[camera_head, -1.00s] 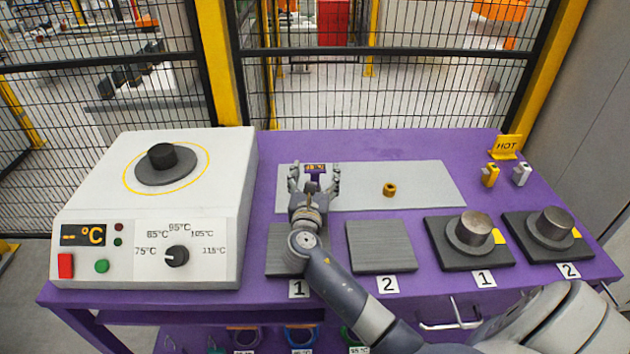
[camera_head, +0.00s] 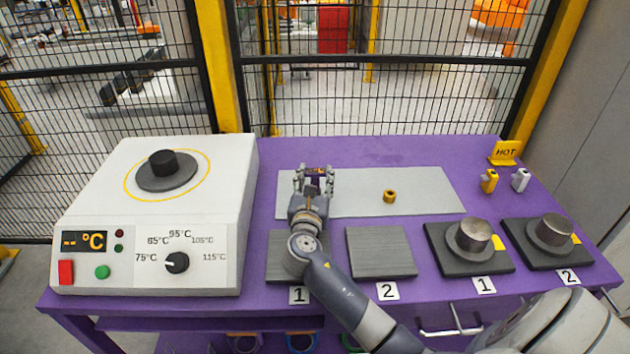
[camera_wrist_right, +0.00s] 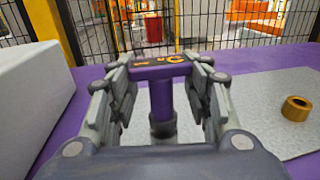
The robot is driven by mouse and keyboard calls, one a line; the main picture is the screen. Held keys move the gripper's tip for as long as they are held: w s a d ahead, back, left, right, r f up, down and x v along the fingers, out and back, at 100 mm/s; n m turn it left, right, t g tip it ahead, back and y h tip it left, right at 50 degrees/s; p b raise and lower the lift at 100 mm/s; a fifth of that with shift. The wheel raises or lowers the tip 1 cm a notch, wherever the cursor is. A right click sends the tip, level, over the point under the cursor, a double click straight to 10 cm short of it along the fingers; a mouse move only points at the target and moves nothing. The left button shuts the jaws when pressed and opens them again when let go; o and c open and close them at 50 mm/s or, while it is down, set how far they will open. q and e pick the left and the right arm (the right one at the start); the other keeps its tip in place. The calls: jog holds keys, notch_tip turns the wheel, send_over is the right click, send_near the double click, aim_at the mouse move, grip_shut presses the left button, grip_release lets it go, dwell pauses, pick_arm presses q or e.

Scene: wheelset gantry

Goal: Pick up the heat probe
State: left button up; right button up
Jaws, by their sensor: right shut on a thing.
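The heat probe (camera_wrist_right: 161,92) has a purple T-shaped body with a small orange-lit display on its top bar and a dark lower collar. In the right wrist view it stands upright between my fingers. In the head view only its dark display top (camera_head: 316,169) shows past the fingers. My right gripper (camera_head: 315,178) is shut on the probe, over the left end of the light grey mat (camera_head: 430,188). The probe's lower tip is hidden, so I cannot tell whether it touches the mat. My left gripper is not in view.
A brass ring (camera_head: 389,196) lies on the mat to the right. A white heater (camera_head: 150,240) with a dial stands left. Numbered grey plates (camera_head: 381,253) and dark pads with metal parts (camera_head: 472,239) line the front. A HOT sign (camera_head: 505,152) stands back right.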

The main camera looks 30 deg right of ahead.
notch_tip(320, 180, up, 3)
jog(key=shift+f, duration=0.15)
jog(key=s+a+n+t+y+p, duration=0.1)
jog(key=s+a+n+t+y, duration=0.15)
jog(key=s+a, duration=0.9)
jog(key=s+a+n+t+y+p, duration=0.15)
jog(key=s+a+y, duration=0.25)
jog(key=s+a, duration=0.75)
jog(key=shift+n+g, duration=0.3)
jog(key=w+d, duration=0.3)
jog(key=w+d+p, duration=0.1)
jog(key=w+d, duration=0.2)
jog(key=w, duration=0.1)
jog(key=w+d+f, duration=0.1)
jog(key=w+d, duration=0.2)
jog(key=d, duration=0.1)
jog(key=shift+w+d+p, duration=0.1)
jog(key=shift+w+p, duration=0.15)
jog(key=shift+p, duration=0.1)
notch_tip(320, 180, down, 4)
jog(key=b, duration=0.4)
jog(key=shift+r, duration=0.3)
